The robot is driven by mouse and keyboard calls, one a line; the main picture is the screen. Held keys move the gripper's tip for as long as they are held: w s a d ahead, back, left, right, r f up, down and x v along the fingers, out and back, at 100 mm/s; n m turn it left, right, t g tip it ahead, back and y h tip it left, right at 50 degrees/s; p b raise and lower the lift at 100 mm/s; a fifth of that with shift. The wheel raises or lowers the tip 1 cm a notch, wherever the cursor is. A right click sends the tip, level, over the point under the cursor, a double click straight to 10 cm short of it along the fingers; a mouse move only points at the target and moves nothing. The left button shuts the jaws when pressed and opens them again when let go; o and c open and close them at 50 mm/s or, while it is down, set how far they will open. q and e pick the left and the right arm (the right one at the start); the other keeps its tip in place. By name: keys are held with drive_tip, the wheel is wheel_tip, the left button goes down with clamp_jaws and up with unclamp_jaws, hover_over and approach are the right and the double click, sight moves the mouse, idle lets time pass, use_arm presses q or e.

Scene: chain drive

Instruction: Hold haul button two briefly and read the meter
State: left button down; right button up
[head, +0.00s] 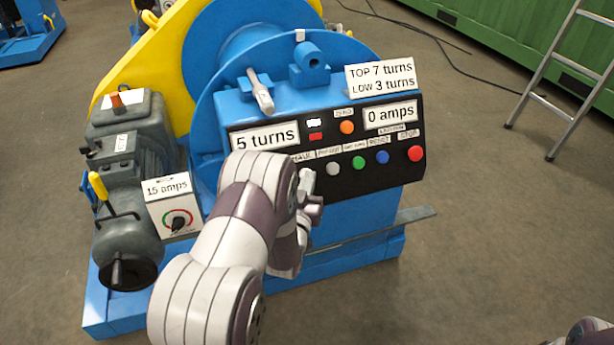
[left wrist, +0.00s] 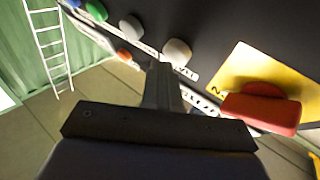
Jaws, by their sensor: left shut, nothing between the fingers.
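The black control panel (head: 345,185) of the blue machine faces me in the head view. Its left display (head: 265,137) reads 5 turns and its meter (head: 390,115) reads 0 amps. My left gripper (head: 308,185) is shut and empty, close to the panel under the haul label. In the left wrist view its fingertips (left wrist: 163,72) are by a pale round button (left wrist: 177,52); I cannot tell whether they touch. A yellow plate (left wrist: 245,75) marked 2, with a red block (left wrist: 262,110), shows there. My arm hides that plate in the head view.
White (head: 333,168), green (head: 358,163), blue (head: 382,158) and red (head: 415,153) buttons line the panel to the right. A dial box (head: 175,208) labelled 15 amps stands left of my arm. A ladder (head: 565,85) stands at the right.

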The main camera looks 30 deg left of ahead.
use_arm(q)
drive_tip(key=shift+w+a+f+b, duration=0.2)
drive_tip(key=shift+w+a+b, duration=0.05)
drive_tip(key=shift+a+b, duration=0.1)
idle(0.7)
idle(3.4)
drive_tip(key=shift+s+d+r+p, duration=0.4)
drive_tip(key=shift+s+d+p, duration=0.15)
drive_tip(key=shift+d, duration=0.1)
drive_tip(key=s+d+r+p, duration=0.2)
drive_tip(key=s+d, duration=0.1)
drive_tip(key=shift+d+r+p, duration=0.15)
drive_tip(key=shift+d+p, duration=0.05)
drive_tip(key=shift+p, duration=0.15)
drive_tip(key=shift+w, duration=0.1)
idle(0.3)
